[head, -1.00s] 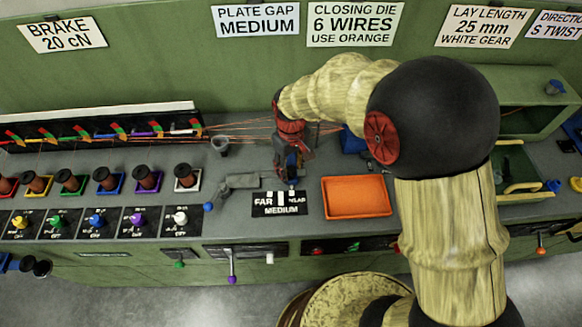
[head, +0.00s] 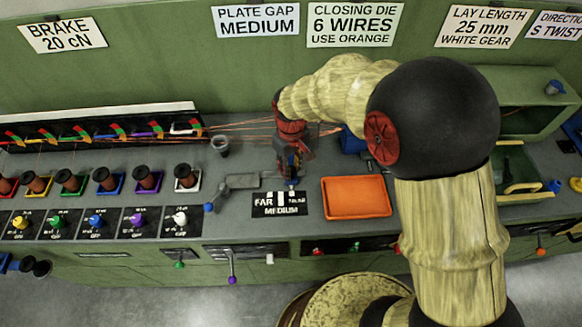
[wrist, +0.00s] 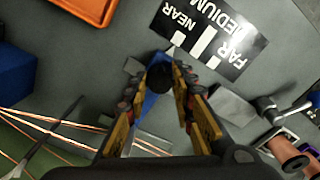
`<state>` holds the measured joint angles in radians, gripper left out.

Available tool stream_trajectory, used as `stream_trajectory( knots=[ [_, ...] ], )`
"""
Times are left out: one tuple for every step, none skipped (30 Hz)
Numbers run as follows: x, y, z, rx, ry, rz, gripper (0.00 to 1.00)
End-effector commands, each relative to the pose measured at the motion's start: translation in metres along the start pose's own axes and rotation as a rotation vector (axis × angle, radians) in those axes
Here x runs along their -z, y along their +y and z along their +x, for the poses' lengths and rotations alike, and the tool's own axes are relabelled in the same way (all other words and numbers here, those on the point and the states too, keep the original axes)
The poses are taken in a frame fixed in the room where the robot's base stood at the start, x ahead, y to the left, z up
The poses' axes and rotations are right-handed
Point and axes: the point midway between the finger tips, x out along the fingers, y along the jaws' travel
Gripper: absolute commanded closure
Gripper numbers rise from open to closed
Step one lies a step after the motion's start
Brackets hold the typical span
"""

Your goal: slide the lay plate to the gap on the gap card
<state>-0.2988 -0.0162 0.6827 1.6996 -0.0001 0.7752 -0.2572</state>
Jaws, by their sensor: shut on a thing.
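The gap card (head: 280,204) is black with white marks and lies in front of my gripper (head: 291,172). In the wrist view the card (wrist: 210,38) reads NEAR, MEDIUM and FAR. There my gripper (wrist: 168,95) is shut on a black knob (wrist: 160,78) on a blue part, apparently the lay plate's handle. A pale pointer tip (wrist: 170,50) ahead of the knob lies closest to the NEAR mark. My fingers hide most of the lay plate. A wall sign (head: 256,19) reads PLATE GAP MEDIUM.
An orange tray (head: 357,197) is right of the card. Orange wires (head: 240,125) run from the left to my gripper. A grey block (head: 243,181) and a blue-knobbed lever (head: 209,207) are left of the card. A blue block (head: 353,142) stands behind the tray.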

Motion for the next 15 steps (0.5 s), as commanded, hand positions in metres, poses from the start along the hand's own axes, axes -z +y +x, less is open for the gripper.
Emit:
stream_trajectory(
  knots=[
    [0.0,0.0,0.0,0.0,0.0,0.0,1.0],
    [0.0,0.0,0.0,0.0,0.0,0.0,1.0],
    [0.0,0.0,0.0,0.0,0.0,0.0,1.0],
    [0.0,0.0,0.0,0.0,0.0,0.0,1.0],
    [0.0,0.0,0.0,0.0,0.0,0.0,1.0],
    [0.0,0.0,0.0,0.0,0.0,0.0,1.0],
    [0.0,0.0,0.0,0.0,0.0,0.0,1.0],
    [0.0,-0.001,0.0,0.0,-0.001,0.0,1.0],
    [0.001,-0.002,0.0,0.0,-0.001,-0.001,1.0],
    [0.003,-0.004,0.0,0.0,-0.001,-0.001,1.0],
    [0.004,-0.007,-0.001,0.001,-0.001,-0.001,1.0],
    [0.007,-0.012,-0.001,0.001,-0.002,-0.002,1.0],
    [0.01,-0.016,-0.001,0.001,-0.002,-0.004,1.0],
    [0.012,-0.019,-0.001,0.001,-0.002,-0.003,1.0],
    [0.015,-0.024,-0.001,0.001,-0.002,-0.003,1.0]
  ],
)
